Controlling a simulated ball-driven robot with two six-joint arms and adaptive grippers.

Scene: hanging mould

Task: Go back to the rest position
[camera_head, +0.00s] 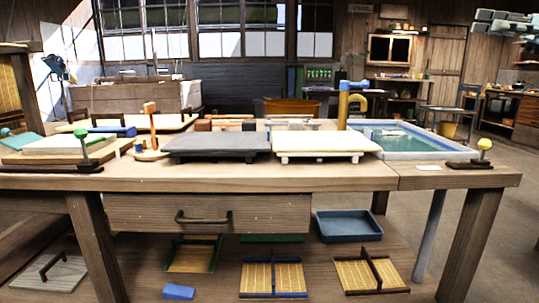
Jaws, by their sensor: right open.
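My right gripper (484,21) shows at the top right corner, blue-grey, high above the floor and well apart from the workbench. Its fingers point left, spread apart with nothing between them. The rest of my right arm is cut off by the picture edge. My left gripper is not in view.
A wooden workbench (350,178) spans the middle. On it lie a dark grey slab (217,144), a cream slab (322,143) and a blue-rimmed water vat (425,154). A blue-topped post (344,105) stands upright. Several framed mesh moulds and a blue tray (348,226) sit below.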

